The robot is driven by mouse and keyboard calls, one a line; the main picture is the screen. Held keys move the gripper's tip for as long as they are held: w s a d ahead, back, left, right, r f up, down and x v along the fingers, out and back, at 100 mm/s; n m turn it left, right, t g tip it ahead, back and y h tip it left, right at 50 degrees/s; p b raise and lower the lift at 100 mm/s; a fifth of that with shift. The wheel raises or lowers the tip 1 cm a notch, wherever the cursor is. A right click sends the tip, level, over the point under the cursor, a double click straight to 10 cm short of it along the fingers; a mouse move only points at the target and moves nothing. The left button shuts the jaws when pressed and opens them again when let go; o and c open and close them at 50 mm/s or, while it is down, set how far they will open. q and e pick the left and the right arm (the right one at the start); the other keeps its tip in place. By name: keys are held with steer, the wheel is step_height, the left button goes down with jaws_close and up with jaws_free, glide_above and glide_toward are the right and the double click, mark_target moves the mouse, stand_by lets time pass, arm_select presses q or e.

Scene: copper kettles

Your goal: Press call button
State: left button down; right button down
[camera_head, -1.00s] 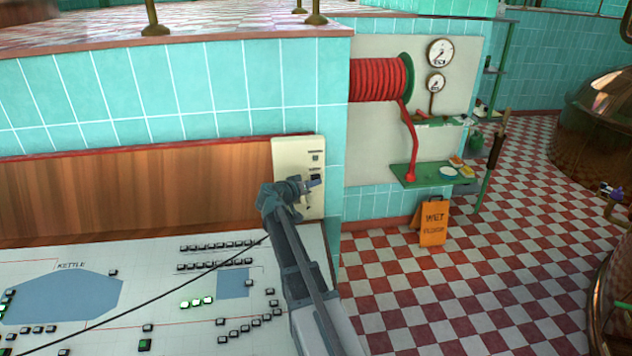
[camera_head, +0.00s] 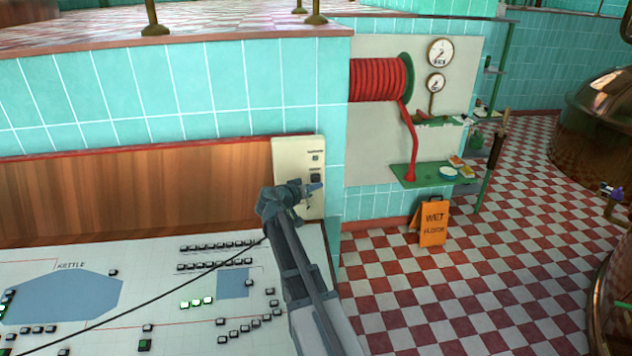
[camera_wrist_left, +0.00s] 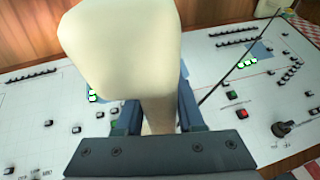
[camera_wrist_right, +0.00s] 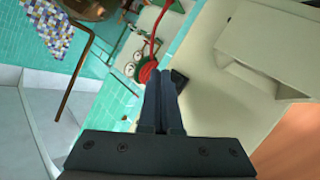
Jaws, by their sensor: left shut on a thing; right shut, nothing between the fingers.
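A cream wall panel (camera_head: 288,158) stands upright at the end of the wood strip. It carries a small upper button (camera_head: 316,157) and a larger dark button (camera_head: 315,178) below it; which is the call button I cannot read. My right gripper (camera_head: 314,187) is shut and empty, its tips just below the dark button in the head view. In the right wrist view, the closed fingertips (camera_wrist_right: 159,74) are beside a dark square piece (camera_wrist_right: 179,81); contact cannot be told. My left gripper (camera_wrist_left: 158,115) is shut on the narrow neck of a cream object (camera_wrist_left: 120,45).
To the right are a red hose reel (camera_head: 380,79), a green shelf (camera_head: 415,180) and an orange wet-floor sign (camera_head: 433,222) on the checkered floor.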

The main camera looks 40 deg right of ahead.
steer(key=s+a, duration=0.1)
steer(key=s, duration=0.1)
steer(key=s+a, duration=0.1)
steer(key=s, duration=0.1)
steer(key=shift+a, duration=0.1)
stand_by(1.0)
steer(key=s+a+f+n+y, duration=0.2)
steer(key=a+f, duration=0.2)
steer(key=a, duration=0.5)
steer(key=s+a+f+n+g+y, duration=0.1)
steer(key=s+a+f+y, duration=0.15)
steer(key=a, duration=0.55)
steer(key=s+a+f+n+y, duration=0.2)
steer(key=a+f, duration=0.2)
steer(key=a, duration=0.5)
steer(key=s+a+f+n+g+y, duration=0.2)
steer(key=s+a+n+y, duration=0.1)
steer(key=s+a, duration=0.4)
steer(key=s+a+f+n+g+y, duration=0.1)
steer(key=s+a+f+n+y, duration=0.1)
steer(key=s+a, duration=0.6)
steer(key=a+n+y, duration=0.1)
steer(key=a+n, duration=0.1)
steer(key=a, duration=0.4)
steer(key=shift+a+f+n+g, duration=0.3)
steer(key=shift+f+g, duration=0.1)
